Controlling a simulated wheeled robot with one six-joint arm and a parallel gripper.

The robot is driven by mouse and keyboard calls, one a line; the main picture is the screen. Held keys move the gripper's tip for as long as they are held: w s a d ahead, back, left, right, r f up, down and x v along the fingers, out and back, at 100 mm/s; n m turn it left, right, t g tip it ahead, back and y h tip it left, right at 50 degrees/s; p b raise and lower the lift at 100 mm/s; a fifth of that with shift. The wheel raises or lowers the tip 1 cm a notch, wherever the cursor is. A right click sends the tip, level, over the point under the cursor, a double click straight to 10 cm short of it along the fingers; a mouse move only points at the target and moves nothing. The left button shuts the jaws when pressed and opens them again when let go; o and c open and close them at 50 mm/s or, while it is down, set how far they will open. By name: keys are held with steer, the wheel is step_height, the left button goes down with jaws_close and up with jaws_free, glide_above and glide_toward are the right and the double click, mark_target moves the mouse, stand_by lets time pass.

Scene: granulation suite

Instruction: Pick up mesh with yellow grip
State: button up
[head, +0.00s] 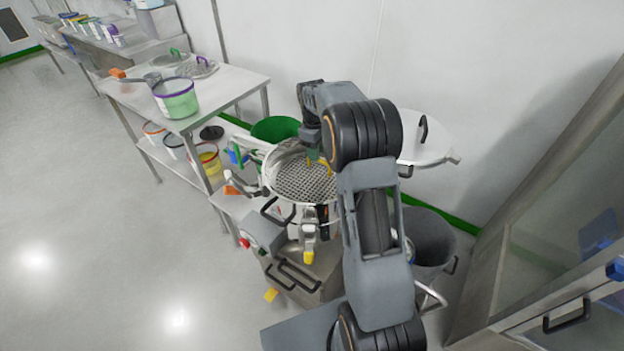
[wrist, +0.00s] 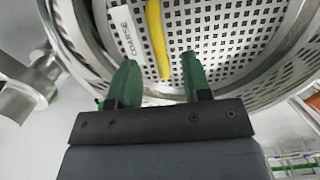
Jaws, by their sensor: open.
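The mesh (head: 300,178) is a round perforated metal disc lying inside the open metal drum of the machine. In the wrist view the mesh (wrist: 210,32) shows square holes, a white label reading "COARSE" (wrist: 124,32) and a yellow grip (wrist: 157,38) standing across it. In the head view the yellow grip (head: 330,167) is partly hidden by my arm. My gripper (wrist: 158,72) is open, with green fingers on either side of the near end of the yellow grip in the picture. Nothing is held. I cannot tell how high the fingertips are above the grip.
The drum's raised rim (wrist: 270,92) surrounds the mesh. A round lid (head: 425,145) is swung open to the right. A green bin (head: 275,128) stands behind the drum and a grey bin (head: 432,240) to the right. A steel table (head: 225,88) with a green tub (head: 176,98) stands left.

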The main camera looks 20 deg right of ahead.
mark_target(320, 171)
steer(key=shift+s+d+f+p, duration=0.15)
steer(key=shift+s+f+p, duration=0.05)
steer(key=shift+f, duration=1.3)
steer(key=shift+s+d+f+p, duration=0.1)
steer(key=shift+s+f+p, duration=0.05)
steer(key=shift+f, duration=1.35)
jaws_close()
